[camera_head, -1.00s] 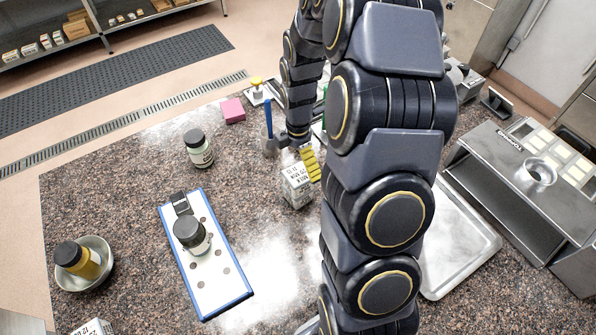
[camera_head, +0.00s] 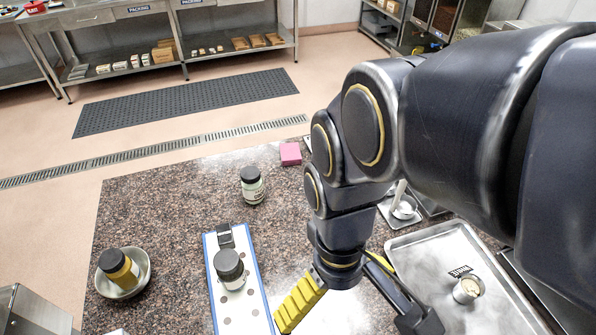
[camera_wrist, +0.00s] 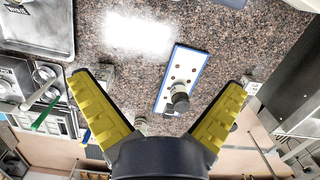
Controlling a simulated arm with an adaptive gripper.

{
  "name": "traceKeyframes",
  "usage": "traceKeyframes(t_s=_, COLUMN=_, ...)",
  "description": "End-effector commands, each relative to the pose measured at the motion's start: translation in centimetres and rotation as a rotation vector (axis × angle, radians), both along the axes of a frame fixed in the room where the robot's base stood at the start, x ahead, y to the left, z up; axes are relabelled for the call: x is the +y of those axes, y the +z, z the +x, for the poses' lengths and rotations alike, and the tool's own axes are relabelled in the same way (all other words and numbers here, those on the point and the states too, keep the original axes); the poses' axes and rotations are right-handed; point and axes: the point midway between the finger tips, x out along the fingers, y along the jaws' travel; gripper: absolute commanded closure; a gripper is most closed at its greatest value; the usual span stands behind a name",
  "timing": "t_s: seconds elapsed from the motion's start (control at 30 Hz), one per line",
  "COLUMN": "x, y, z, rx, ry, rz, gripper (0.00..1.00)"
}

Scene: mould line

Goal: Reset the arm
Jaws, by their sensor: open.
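My gripper (camera_head: 352,309) hangs from my arm over the granite table at the lower middle of the head view. Its yellow-padded fingers are spread wide with nothing between them. In the wrist view my gripper (camera_wrist: 160,100) is also open and empty. The blue-edged white board (camera_wrist: 184,62) shows between the fingers there, well below them. On the board (camera_head: 212,287) stands a dark-capped jar (camera_head: 229,269), upright, left of my gripper in the head view.
A second dark-capped jar (camera_head: 252,186) and a pink block (camera_head: 290,153) stand farther back. A yellow jar (camera_head: 118,268) sits in a metal bowl (camera_head: 142,283) at the left. A metal tray (camera_head: 420,238) with a small metal cup (camera_head: 467,289) lies at the right.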

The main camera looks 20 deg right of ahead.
Motion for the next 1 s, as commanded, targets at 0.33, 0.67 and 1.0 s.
traceKeyframes(t_s=0.33, x=0.6, y=0.3, z=-2.3, rx=0.011, ry=-0.154, rz=-0.017, gripper=0.0)
traceKeyframes(t_s=0.67, x=0.6, y=0.3, z=-2.3, rx=0.012, ry=-0.152, rz=-0.017, gripper=0.0)
traceKeyframes(t_s=1.0, x=0.6, y=0.3, z=-2.3, rx=0.012, ry=-0.152, rz=-0.017, gripper=0.0)
